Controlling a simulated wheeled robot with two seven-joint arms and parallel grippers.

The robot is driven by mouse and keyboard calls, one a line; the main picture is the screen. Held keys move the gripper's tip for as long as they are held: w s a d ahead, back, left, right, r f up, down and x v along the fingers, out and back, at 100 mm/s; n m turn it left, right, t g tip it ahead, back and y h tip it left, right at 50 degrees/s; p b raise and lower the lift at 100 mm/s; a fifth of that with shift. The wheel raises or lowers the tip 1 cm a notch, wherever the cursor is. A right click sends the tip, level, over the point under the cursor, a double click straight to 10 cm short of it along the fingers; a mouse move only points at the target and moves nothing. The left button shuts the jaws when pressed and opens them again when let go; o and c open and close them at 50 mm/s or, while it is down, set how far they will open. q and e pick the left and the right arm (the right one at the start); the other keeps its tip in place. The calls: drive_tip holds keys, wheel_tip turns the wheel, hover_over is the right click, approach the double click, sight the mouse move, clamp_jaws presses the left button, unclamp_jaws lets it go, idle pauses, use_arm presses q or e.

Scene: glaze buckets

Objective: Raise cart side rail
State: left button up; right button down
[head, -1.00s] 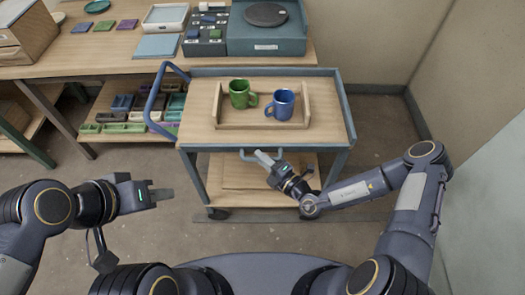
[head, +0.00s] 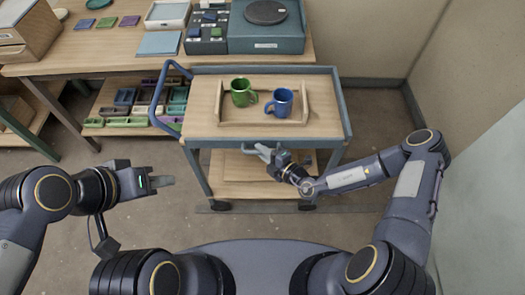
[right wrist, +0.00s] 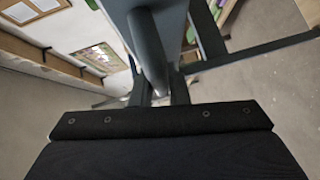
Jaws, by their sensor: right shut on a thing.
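The cart (head: 203,120) has a wooden top and a blue-grey frame and stands ahead of me. Its side rail (head: 248,150) is a thin blue-grey bar, low at the near edge of the top. My right gripper (head: 266,152) is shut on this rail. In the right wrist view the dark grey bar of the rail (right wrist: 150,55) runs between the fingers (right wrist: 160,95). Part of the rail is hidden by the gripper. My left gripper (head: 160,182) is away from the cart, to its left; its finger gap is not clear.
A wooden tray (head: 225,117) on the cart holds a green mug (head: 239,93) and a blue mug (head: 279,103). A blue push handle (head: 155,105) is at the cart's left end. A workbench (head: 100,52) stands behind; a wall (head: 385,45) is at the right.

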drive_tip(key=c, duration=1.7)
unclamp_jaws()
drive_tip(key=shift+w, duration=0.1)
drive_tip(key=shift+d, duration=0.1)
drive_tip(key=b+v, duration=0.1)
drive_tip(key=v, duration=0.6)
drive_tip(key=shift+s+d, duration=0.2)
drive_tip(key=shift+s, duration=0.15)
drive_tip(key=shift+r, duration=0.15)
drive_tip(key=s+d+r+n+g+y, duration=0.1)
drive_tip(key=s+r+n+g, duration=0.35)
drive_tip(key=r+n, duration=0.75)
drive_tip(key=s+d+r+n+g+y, duration=0.15)
drive_tip(key=s+r+n+g, duration=0.5)
drive_tip(key=n, duration=0.95)
drive_tip(key=s+d+r+n+t+h, duration=0.2)
drive_tip(key=s+d+r+n+h, duration=0.2)
drive_tip(key=n, duration=0.4)
drive_tip(key=s+d+r+n+t+h, duration=0.3)
drive_tip(key=d+n+h, duration=0.3)
drive_tip(key=d+n, duration=0.2)
drive_tip(key=shift+s+d+r+n, duration=0.15)
drive_tip(key=shift+s+r+n, duration=0.4)
drive_tip(key=shift+s+n, duration=0.1)
